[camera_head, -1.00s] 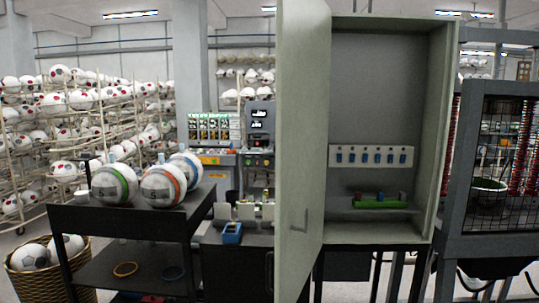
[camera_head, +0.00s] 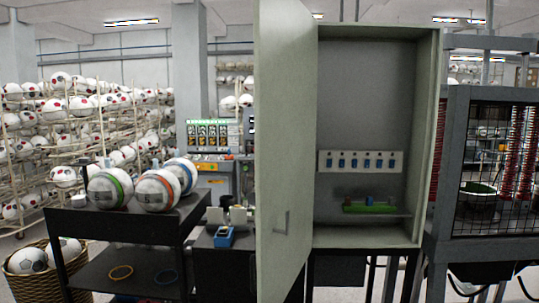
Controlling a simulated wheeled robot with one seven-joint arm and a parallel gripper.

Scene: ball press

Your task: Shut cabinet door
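A tall pale green-grey cabinet (camera_head: 428,130) stands right of the middle in the head view. Its door (camera_head: 282,120) is hinged on the cabinet's left side and stands wide open, swung toward me. A small handle (camera_head: 287,221) is low on the door. Inside, a strip with several blue switches (camera_head: 361,161) is on the back wall, and a green block with small parts (camera_head: 368,206) rests on the lower ledge. My gripper is not in view.
A black cart (camera_head: 125,223) with several balls (camera_head: 158,190) stands to the left of the door. A wicker basket of balls (camera_head: 28,285) is at the far left. A mesh-sided frame (camera_head: 490,160) stands close to the cabinet's right.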

